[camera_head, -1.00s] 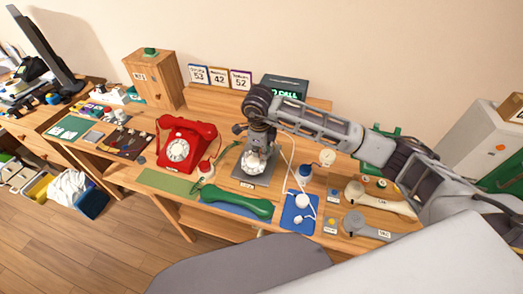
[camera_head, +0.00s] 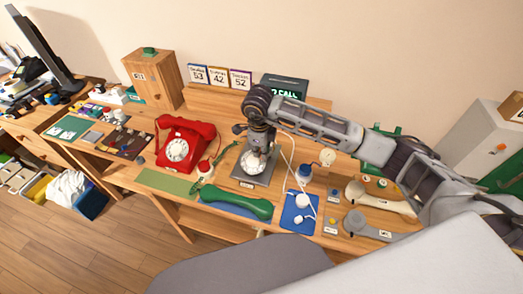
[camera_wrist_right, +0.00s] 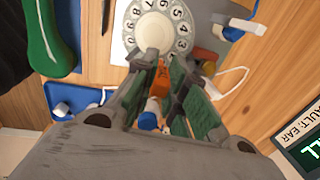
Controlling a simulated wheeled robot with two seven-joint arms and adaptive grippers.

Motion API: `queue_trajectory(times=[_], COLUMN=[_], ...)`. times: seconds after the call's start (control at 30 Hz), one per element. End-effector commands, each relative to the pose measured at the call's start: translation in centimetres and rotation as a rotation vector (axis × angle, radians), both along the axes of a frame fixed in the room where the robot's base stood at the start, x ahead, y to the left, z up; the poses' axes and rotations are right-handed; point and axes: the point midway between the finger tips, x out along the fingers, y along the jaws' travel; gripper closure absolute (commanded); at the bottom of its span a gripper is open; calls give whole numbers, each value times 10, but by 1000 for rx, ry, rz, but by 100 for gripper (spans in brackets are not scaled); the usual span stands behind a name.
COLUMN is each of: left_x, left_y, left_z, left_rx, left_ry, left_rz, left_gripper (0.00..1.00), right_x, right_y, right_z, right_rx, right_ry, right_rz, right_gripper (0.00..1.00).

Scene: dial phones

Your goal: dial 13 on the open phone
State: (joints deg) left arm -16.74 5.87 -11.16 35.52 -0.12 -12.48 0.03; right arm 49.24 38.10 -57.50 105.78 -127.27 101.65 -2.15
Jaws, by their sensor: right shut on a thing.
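The open phone, with a white numbered dial (camera_head: 254,163), sits on a grey plate (camera_head: 246,182) in the middle of the desk. In the right wrist view the dial (camera_wrist_right: 152,22) fills the top centre, with black digits round its rim. My right gripper (camera_head: 258,150) points down over this dial and hides part of it. In the wrist view its fingers (camera_wrist_right: 163,62) reach the dial's lower edge, closed around an orange piece (camera_wrist_right: 161,82). I cannot tell whether it touches the dial. My left gripper is not in view.
A red dial phone (camera_head: 185,143) stands to the left. A green handset (camera_head: 236,203) lies in front on a blue mat. A blue-capped bottle (camera_head: 304,173), white cable and pale handset (camera_head: 380,199) lie to the right. A dark display (camera_head: 285,86) stands behind.

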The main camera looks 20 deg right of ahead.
Motion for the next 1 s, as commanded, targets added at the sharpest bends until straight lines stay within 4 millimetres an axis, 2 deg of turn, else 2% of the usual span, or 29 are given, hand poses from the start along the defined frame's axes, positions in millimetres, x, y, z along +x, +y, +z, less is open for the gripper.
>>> queue_trajectory(times=[0.4, 1.0], left_x=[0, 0], left_y=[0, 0], left_z=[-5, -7], left_rx=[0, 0], left_ry=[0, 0], left_rz=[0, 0], left_gripper=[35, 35], right_x=[-10, -15], right_y=[2, 5], right_z=[-5, -7], right_rx=[0, -1], right_ry=[0, 1], right_rz=[1, 1], right_gripper=[97, 97])
